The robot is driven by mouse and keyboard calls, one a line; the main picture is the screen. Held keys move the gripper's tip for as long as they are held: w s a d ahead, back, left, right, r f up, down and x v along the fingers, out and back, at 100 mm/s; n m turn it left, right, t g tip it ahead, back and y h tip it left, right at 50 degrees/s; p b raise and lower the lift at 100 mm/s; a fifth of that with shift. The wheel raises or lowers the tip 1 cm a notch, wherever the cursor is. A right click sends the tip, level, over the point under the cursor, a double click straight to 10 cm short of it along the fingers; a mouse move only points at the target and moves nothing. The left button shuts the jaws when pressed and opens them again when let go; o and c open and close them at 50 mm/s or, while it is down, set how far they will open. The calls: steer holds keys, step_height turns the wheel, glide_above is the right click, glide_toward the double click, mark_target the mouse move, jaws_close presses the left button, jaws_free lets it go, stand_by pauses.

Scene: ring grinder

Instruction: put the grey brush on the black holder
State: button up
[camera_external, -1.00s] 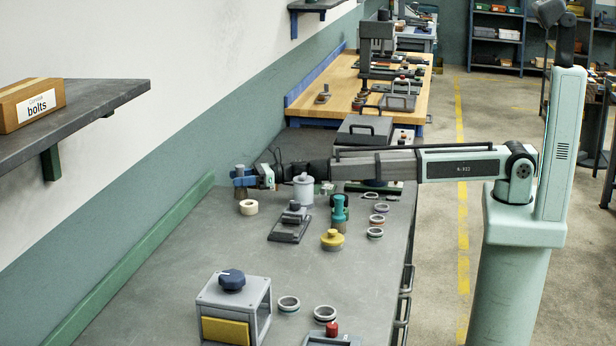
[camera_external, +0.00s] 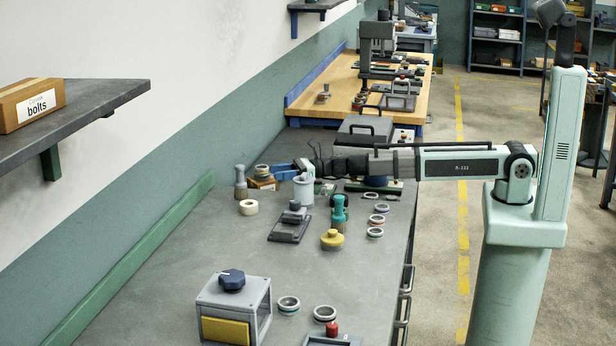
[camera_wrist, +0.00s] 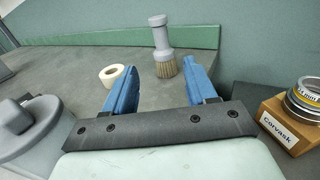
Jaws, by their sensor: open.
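The grey brush (camera_external: 240,182) stands upright on the bench near the back wall, bristles down. In the wrist view the brush (camera_wrist: 160,40) is beyond my open fingertips, roughly in line with the gap between them. My gripper (camera_external: 278,171) has blue fingers spread apart; in the wrist view my gripper (camera_wrist: 160,75) is empty. It is to the right of the brush in the outside view and apart from it. A black stand-like base (camera_external: 290,229) with a grey block lies nearer on the bench; I cannot tell if it is the black holder.
A white tape roll (camera_external: 249,207) lies near the brush. A grey lidded canister (camera_external: 303,190) stands close to my gripper. A cardboard box (camera_wrist: 290,125) carries metal rings. A teal brush (camera_external: 339,208), yellow-topped piece (camera_external: 332,238) and several rings stand to the right.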

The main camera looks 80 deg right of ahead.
mark_target(241, 184)
stand_by(0.4)
steer(key=shift+w+d+r, duration=0.2)
steer(key=shift+d+r, duration=0.35)
steer(key=shift+r, duration=0.05)
steer(key=x, duration=0.8)
steer(key=shift+w+a, duration=0.15)
steer(key=shift+w, duration=0.1)
steer(key=shift+a+f+x, duration=0.15)
steer(key=shift+x, duration=1.15)
steer(key=shift+a+f+x, duration=0.15)
steer(key=shift+a+x, duration=0.05)
steer(key=shift+x, duration=1.15)
steer(key=shift+s, duration=0.25)
jaws_close()
